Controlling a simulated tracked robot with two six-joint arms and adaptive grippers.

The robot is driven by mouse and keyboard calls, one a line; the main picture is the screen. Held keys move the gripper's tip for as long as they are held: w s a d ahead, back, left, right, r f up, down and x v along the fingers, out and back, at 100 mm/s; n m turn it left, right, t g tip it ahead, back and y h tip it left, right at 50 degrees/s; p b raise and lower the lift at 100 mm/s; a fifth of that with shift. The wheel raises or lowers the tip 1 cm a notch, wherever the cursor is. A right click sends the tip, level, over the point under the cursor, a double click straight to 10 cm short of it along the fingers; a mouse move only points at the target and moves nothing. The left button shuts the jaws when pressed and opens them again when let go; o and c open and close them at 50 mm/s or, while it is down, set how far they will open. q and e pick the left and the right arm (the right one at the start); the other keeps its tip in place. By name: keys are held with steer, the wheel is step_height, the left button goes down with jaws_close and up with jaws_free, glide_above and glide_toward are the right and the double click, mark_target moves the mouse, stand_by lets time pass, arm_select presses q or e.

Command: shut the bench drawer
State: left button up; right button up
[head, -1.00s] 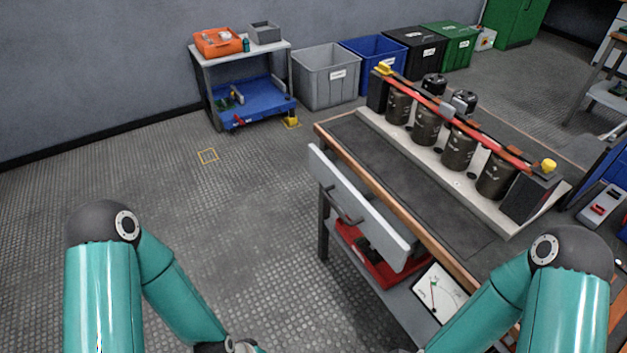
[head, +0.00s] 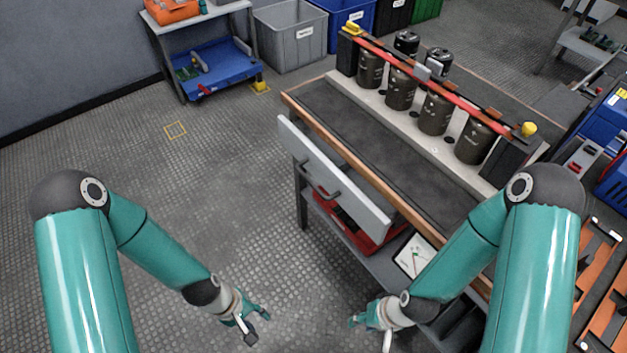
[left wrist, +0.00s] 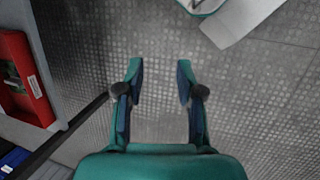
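Neither gripper touches the drawer.
A capacitor row (head: 418,100) stands on the bench. Under the drawer, a red case (head: 350,222) and a tablet-like panel (head: 414,256) lie on the lower shelf. A cart (head: 205,60) and bins stand at the back. The floor left of the bench is clear.

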arm_select(q)
steer(key=w+r+n+g+h+p, duration=0.15)
steer(key=w+n, duration=0.25)
steer(key=n, duration=0.5)
steer(key=n+t+h+p, duration=0.2)
steer(key=n+t+h, duration=0.6)
steer(key=n, duration=1.5)
glide_toward(311, 181)
steer(key=w+d+f, duration=0.1)
steer(key=d, duration=0.2)
steer(key=w+d+f+g+h, duration=0.1)
steer(key=d, duration=0.2)
steer(key=w+d+f+g+h+b, duration=0.1)
steer(key=w+d, duration=0.1)
steer(key=shift+d+f+g, duration=0.25)
steer(key=shift+d+f, duration=0.05)
steer(key=shift+d, duration=0.1)
jaws_close()
